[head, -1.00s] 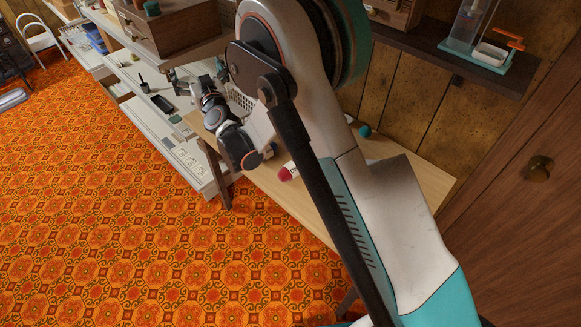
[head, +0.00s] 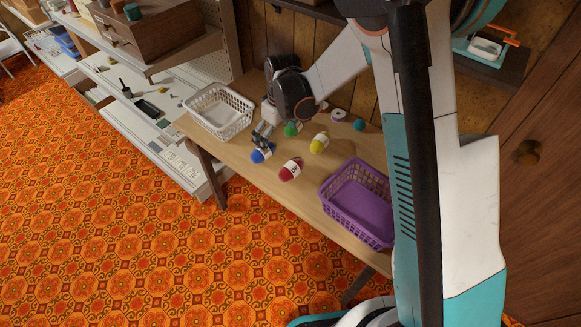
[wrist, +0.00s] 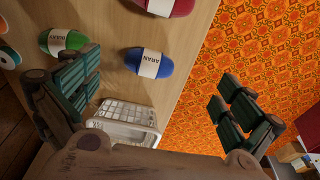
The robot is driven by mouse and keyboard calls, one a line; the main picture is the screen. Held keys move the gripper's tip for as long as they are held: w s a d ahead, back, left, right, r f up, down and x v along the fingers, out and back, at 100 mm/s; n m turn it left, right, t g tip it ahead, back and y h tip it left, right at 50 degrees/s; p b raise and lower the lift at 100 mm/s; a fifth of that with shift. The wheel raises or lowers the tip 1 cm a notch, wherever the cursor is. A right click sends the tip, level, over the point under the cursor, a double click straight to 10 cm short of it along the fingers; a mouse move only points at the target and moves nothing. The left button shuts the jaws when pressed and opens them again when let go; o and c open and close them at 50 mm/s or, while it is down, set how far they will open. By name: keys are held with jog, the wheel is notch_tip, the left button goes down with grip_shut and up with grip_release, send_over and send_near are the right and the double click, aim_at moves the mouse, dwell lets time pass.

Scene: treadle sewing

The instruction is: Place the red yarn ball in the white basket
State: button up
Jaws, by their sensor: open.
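The red yarn ball (head: 291,170) lies on the wooden table with a white label band. It also shows at the top edge of the wrist view (wrist: 168,6), partly cut off. The white basket (head: 218,112) stands empty at the table's far left end; it also shows in the wrist view (wrist: 125,122), partly behind my gripper. My gripper (head: 262,136) is above the table by the blue yarn ball (head: 262,154), left of the red one. In the wrist view its fingers (wrist: 160,100) are wide apart with nothing between them touching either one.
A green yarn ball (head: 292,129) and a yellow one (head: 319,143) lie behind the red one. An empty purple basket (head: 357,205) stands to the right. Shelves flank the table's left end.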

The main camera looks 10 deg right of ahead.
aim_at(291, 165)
jog(key=shift+m+g+h, duration=0.3)
jog(key=shift+g+h, duration=0.3)
jog(key=d+f, duration=0.1)
jog(key=f, duration=0.1)
jog(key=s+d+f+b, duration=0.1)
jog(key=f, duration=0.2)
jog(key=s+d+f+b, duration=0.1)
jog(key=f, duration=0.2)
jog(key=shift+s+d, duration=0.25)
jog(key=shift+d, duration=0.15)
jog(key=shift+s+d+f+b, duration=0.15)
jog(key=shift+f+b, duration=0.45)
jog(key=shift+f, duration=0.75)
jog(key=shift+w+d+f+b, duration=0.15)
jog(key=shift+f+b, duration=0.4)
jog(key=shift+f, duration=0.75)
jog(key=shift+s, duration=0.1)
jog(key=c, duration=1)
jog(key=shift+o, duration=0.2)
jog(key=shift+r, duration=0.1)
